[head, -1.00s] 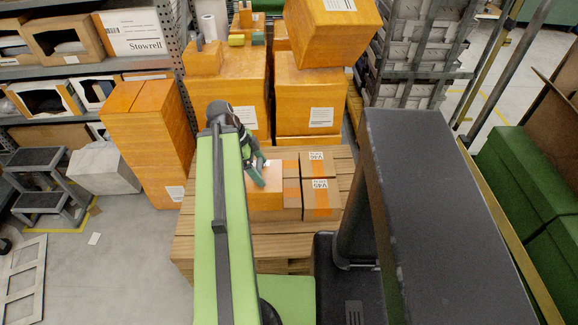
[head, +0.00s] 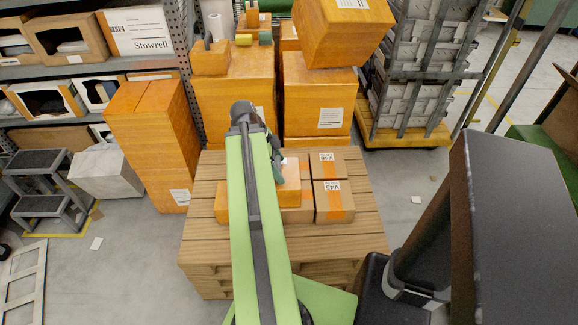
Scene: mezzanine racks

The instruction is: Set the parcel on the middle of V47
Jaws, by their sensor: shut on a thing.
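An orange parcel (head: 289,191) is at my gripper (head: 278,172), over the cartons on the wooden pallet. My gripper is shut on it, and my green arm hides much of it. I cannot tell whether the parcel touches the cartons below. An orange box face (head: 222,203) shows left of the arm; I cannot tell whether it is part of the parcel. To the right, a taped carton labelled V46 (head: 328,166) stands behind one labelled V45 (head: 334,203). A tan carton (head: 299,215) shows just below the parcel. No V47 label is readable.
The pallet (head: 357,232) has bare slats to the right and in front. Tall orange boxes (head: 235,95) and (head: 318,100) stand behind it, another (head: 152,140) at the left. A grey step stool (head: 45,185) and a loaded trolley (head: 405,132) flank the area.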

